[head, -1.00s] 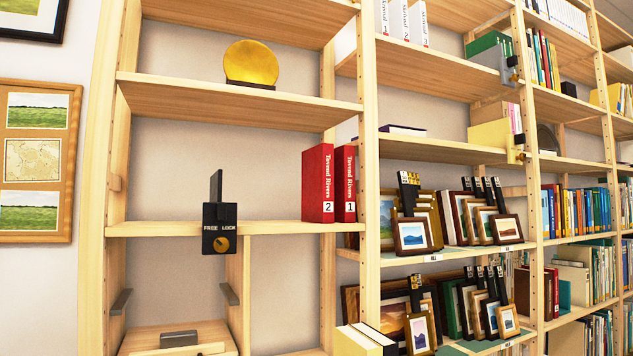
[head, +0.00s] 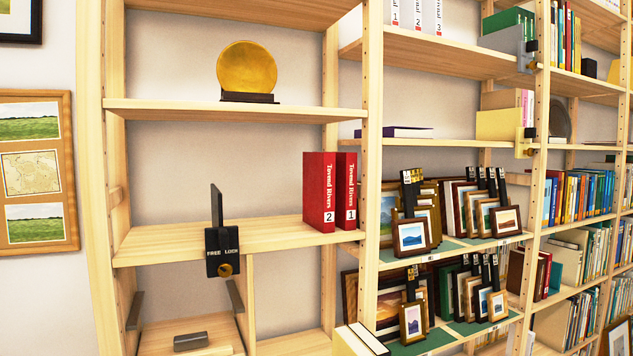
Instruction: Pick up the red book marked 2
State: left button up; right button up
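The red book marked 2 (head: 319,192) stands upright on the middle shelf of the left bookcase, its spine facing me with white lettering. A matching red book marked 1 (head: 347,190) stands upright just to its right, against the bookcase's upright post. Neither of my grippers shows in the head view.
A black FREE/LOCK latch (head: 222,250) with an upright lever sits at the shelf's front edge, left of the books. A gold disc (head: 247,70) stands on the shelf above. Several framed prints (head: 411,237) fill the bays to the right.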

aim_at(318, 168)
jog(key=i+l+u, duration=0.1)
jog(key=l, duration=0.25)
jog(key=i+l+u, duration=0.1)
jog(key=i+l, duration=0.15)
jog(key=i+l+u, duration=0.15)
jog(key=l, duration=0.3)
jog(key=i+l+u, duration=0.1)
jog(key=l, duration=0.3)
jog(key=i+l+u, duration=0.1)
jog(key=l, duration=0.3)
jog(key=i+l+u, duration=0.1)
jog(key=l, duration=0.3)
jog(key=i, duration=0.05)
